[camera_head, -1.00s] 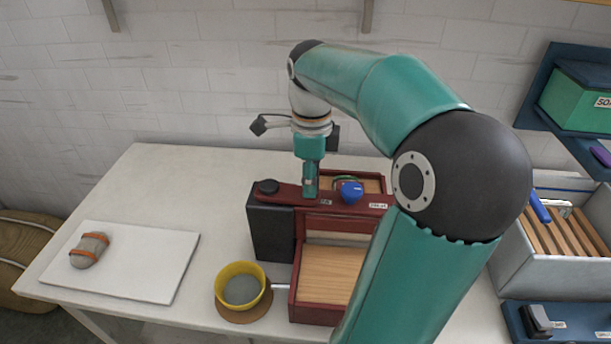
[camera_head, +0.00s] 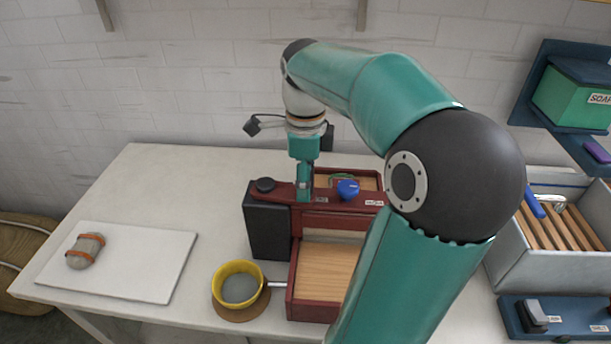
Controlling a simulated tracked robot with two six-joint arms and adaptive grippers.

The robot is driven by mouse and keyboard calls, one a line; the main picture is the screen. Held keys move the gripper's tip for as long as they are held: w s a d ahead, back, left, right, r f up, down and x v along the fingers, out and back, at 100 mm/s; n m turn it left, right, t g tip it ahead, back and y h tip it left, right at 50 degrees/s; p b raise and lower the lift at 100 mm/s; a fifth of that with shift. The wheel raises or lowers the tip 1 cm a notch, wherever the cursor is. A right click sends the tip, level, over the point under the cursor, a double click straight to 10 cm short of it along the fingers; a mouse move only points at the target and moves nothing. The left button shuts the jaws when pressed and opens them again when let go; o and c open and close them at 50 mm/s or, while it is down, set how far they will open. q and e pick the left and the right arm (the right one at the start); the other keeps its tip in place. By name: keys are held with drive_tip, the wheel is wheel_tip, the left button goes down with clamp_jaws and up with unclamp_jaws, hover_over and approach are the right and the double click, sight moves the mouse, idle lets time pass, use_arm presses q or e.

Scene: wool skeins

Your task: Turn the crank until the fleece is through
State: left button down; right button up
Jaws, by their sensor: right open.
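A dark red wooden machine (camera_head: 327,220) with a black block (camera_head: 267,225) on its left side stands on the table. A blue knob-like piece (camera_head: 347,190) sits on its top bar; I cannot tell if it is the crank's handle. My right gripper (camera_head: 303,196) points down at the top bar, left of the blue piece, apart from it. It is open; whether its fingertips touch the bar is unclear. I cannot make out any fleece in the machine; my arm hides its right side. My left gripper is not in view.
A yellow bowl (camera_head: 238,268) stands on a round brown mat at the machine's front left. A grey bundle with orange bands (camera_head: 86,250) lies on a white board (camera_head: 140,262) at the left. A grey crate (camera_head: 510,250) with wooden slats is at right.

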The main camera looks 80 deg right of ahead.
drive_tip(key=shift+r, duration=0.1)
wheel_tip(320, 180, up, 12)
drive_tip(key=shift+f, duration=0.15)
idle(0.3)
idle(0.4)
